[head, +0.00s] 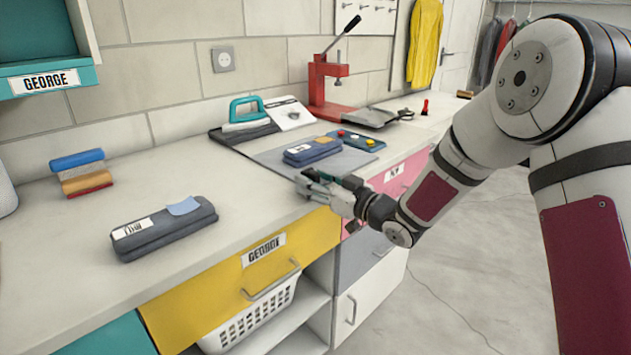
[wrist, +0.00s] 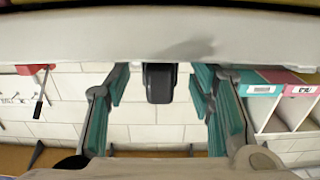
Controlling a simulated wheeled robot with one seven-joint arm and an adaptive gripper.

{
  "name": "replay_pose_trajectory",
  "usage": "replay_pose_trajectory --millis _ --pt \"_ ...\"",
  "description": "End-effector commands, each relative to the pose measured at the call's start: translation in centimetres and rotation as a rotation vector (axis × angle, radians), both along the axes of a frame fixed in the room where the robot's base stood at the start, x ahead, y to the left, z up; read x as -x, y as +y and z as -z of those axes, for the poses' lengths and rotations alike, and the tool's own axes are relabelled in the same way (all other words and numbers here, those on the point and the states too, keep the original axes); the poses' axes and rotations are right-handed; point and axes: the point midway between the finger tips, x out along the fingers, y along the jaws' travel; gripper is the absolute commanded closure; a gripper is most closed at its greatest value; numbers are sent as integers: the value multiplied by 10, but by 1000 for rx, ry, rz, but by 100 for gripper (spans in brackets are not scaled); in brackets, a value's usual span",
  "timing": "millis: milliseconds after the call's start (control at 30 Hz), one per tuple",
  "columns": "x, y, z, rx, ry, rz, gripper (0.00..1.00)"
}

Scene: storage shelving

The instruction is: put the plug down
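My gripper (head: 322,187) is low over the front edge of the counter, by the right end of the yellow drawer. In the wrist view, which looks upside down, its teal-padded fingers (wrist: 158,85) are spread apart. A small black block (wrist: 160,88) shows between them, with a visible gap on each side. It appears to meet the pale counter band (wrist: 80,35); it may be the plug, but I cannot tell for certain. I cannot make out a plug in the head view, where the gripper may hide it.
The counter (head: 240,185) holds a dark blue-grey case (head: 165,232) at left and another case (head: 312,151) on a grey mat behind the gripper. A red press (head: 325,85) stands by the wall. A socket (head: 222,59) is on the wall. Counter between the cases is clear.

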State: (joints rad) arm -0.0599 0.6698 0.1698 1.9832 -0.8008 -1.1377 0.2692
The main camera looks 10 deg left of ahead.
Motion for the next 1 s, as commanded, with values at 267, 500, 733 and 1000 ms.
replay_pose_trajectory --millis 267,500,733,1000 --pt "0 0 -2 0 0 0 51" --pt "16 -22 -4 0 3 3 51" --pt "46 -61 -4 1 2 3 51" --pt "70 -90 -3 1 1 1 51"
